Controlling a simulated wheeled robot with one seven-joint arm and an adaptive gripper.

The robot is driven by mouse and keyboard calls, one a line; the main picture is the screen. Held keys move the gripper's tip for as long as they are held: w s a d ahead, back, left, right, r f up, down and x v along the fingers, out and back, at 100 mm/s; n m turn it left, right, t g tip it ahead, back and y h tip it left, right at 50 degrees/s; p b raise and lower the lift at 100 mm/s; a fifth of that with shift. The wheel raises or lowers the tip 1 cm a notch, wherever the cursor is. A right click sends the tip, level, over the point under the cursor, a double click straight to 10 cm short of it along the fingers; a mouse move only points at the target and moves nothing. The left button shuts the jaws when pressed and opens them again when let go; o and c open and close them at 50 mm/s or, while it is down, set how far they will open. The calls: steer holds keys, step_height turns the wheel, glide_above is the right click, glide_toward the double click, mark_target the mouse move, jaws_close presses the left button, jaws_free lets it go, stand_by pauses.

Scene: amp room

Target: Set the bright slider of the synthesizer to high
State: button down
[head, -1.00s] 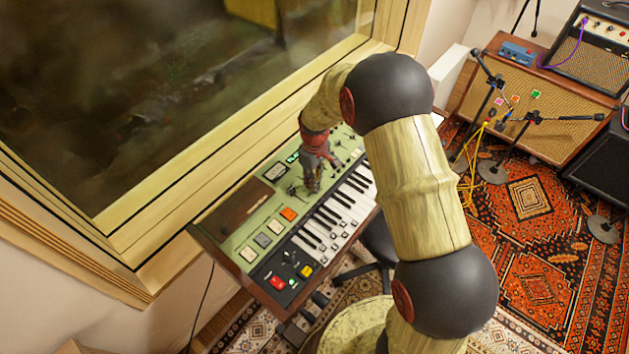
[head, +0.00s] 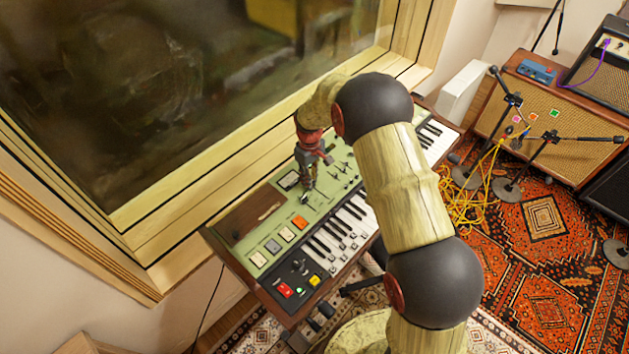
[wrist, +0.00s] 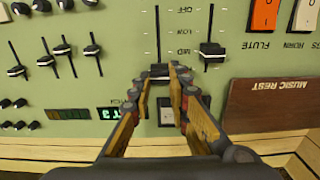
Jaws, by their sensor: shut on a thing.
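The synthesizer (head: 262,212) stands under the window with a green panel and a keyboard. My gripper (head: 306,188) reaches down onto its panel. In the wrist view my gripper (wrist: 160,73) is shut on a dark slider cap (wrist: 160,70). I take this to be the bright slider; its name is hidden. Its slot (wrist: 157,30) runs up the picture from the cap. The upside-down labels OFF, LOW and MID (wrist: 184,51) run downward beside it. The cap sits below the MID mark, at the slot's visible lower end. The fingers hide any label there.
A neighbouring slider (wrist: 212,50) stands right of the fingers, about level with MID. Several sliders (wrist: 62,49) are at the left. A small display (wrist: 108,113) and a brown music rest (wrist: 268,104) lie near the panel's back edge. The window (head: 150,90) is close behind.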

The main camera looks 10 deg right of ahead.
steer(key=shift+w+a+r, duration=0.1)
steer(key=shift+w, duration=0.1)
steer(key=c, duration=1.9)
jaws_free()
steer(key=shift+o, duration=1.1)
step_height(320, 180, up, 12)
